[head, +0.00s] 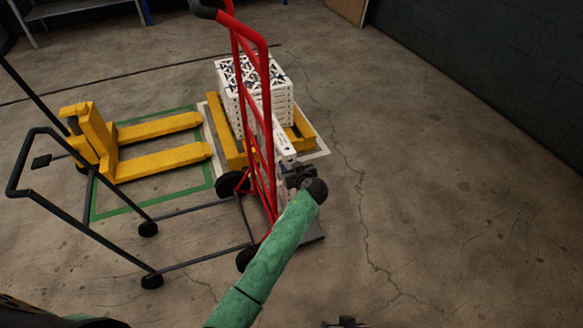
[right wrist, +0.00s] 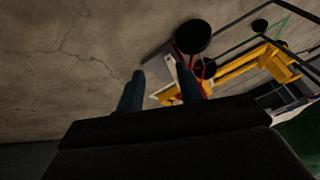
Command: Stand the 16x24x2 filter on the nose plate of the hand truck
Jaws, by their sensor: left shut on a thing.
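The red hand truck (head: 268,165) stands upright in the middle of the head view. Its dark nose plate (head: 314,234) shows low at the right, partly behind my left arm. A white filter (head: 283,142) is upright beside the truck's frame, mostly hidden by the red rails and my arm. My left gripper (head: 300,176) is shut on this filter. Whether the filter's lower edge touches the nose plate is hidden. My right gripper (right wrist: 160,88) is open and empty in the right wrist view; only a bit of it (head: 345,322) shows at the bottom of the head view.
A stack of white filters (head: 250,76) sits on a yellow pallet (head: 229,143) behind the truck. A yellow pallet jack (head: 160,158) stands at left within green floor tape. A dark-framed cart (head: 110,240) stands at front left. The floor at right is clear.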

